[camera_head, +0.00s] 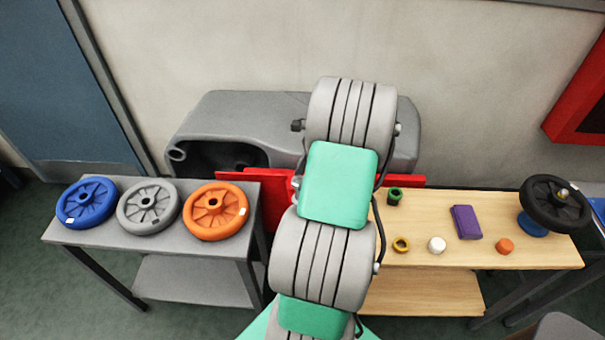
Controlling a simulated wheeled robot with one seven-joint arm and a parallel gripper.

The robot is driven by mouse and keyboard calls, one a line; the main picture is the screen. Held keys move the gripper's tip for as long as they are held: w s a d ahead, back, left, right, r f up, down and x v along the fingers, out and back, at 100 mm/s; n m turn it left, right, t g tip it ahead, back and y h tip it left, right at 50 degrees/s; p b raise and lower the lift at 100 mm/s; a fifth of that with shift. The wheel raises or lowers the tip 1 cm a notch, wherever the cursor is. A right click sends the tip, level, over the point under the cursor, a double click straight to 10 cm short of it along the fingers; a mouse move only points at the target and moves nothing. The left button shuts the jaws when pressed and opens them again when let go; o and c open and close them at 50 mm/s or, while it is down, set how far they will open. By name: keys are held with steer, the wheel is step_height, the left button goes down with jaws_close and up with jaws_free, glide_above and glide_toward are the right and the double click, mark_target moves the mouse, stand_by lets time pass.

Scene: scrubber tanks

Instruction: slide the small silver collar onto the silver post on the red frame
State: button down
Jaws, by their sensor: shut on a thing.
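The red frame (243,180) stands in the middle, in front of a grey machine body. My arm crosses in front of it and hides its centre; red shows on both sides of the arm. A small silvery piece (296,184) shows at the arm's left edge against the red; I cannot tell whether it is the silver post. I cannot make out the silver collar. My gripper is hidden behind my arm's links, so its fingers do not show.
A grey table (110,232) at left carries blue, grey and orange wheels. A wooden table (445,258) at right holds a green ring, yellow ring, white cap, purple block, orange cap and a black wheel on a blue base. The grey machine body (235,115) stands behind.

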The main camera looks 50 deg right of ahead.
steer(key=shift+f, duration=0.15)
steer(key=c, duration=0.8)
jaws_free()
steer(key=shift+o, duration=0.2)
steer(key=shift+r+p, duration=0.45)
steer(key=shift+p, duration=0.2)
steer(key=shift+r+p, duration=1.2)
steer(key=shift+p, duration=0.5)
step_height(320, 180, up, 7)
steer(key=p, duration=0.8)
